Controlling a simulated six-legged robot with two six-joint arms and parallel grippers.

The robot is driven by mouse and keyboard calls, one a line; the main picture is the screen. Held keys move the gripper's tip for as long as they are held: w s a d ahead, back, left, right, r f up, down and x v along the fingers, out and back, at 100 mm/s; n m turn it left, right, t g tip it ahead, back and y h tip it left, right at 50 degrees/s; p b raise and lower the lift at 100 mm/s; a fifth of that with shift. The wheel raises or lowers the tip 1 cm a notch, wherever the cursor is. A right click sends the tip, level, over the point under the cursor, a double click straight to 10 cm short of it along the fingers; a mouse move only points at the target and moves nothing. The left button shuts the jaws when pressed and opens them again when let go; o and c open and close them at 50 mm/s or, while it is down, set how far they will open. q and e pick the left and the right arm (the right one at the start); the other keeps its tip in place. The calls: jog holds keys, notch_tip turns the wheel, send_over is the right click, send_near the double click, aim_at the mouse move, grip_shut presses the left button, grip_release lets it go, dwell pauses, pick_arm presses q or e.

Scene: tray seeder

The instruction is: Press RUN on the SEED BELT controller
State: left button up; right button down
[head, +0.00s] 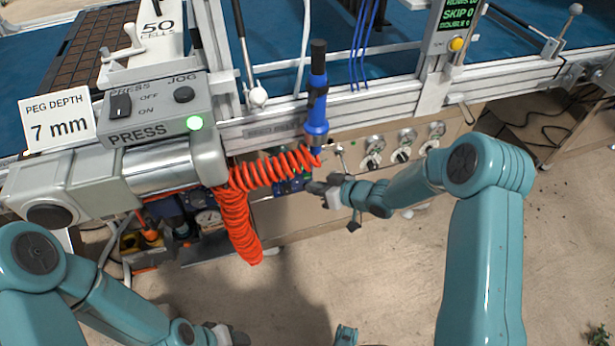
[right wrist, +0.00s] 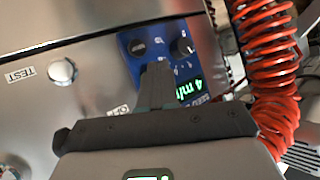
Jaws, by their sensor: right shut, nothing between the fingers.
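A blue controller box (right wrist: 190,55) is in the right wrist view, with dark round controls on its face and a green lit display (right wrist: 190,90). Its lettering is partly hidden, and I cannot read a RUN label. In the head view the blue box (head: 290,186) shows small, partly behind the orange coil. My right gripper (head: 318,189) is shut and empty. Its fingers (right wrist: 156,80) overlap the face of the box in the wrist view; I cannot tell whether they touch it. My left gripper (head: 228,335) is at the bottom edge, cut off, away from the box.
An orange coiled hose (head: 240,215) hangs close beside the box. A blue tool (head: 317,105) hangs above it. A steel panel with a silver button (right wrist: 62,71) labelled TEST adjoins the box. The grey PRESS box (head: 155,115) is at upper left. Floor in front is open.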

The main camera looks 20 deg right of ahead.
dwell(0.4)
jog(key=shift+w, duration=0.45)
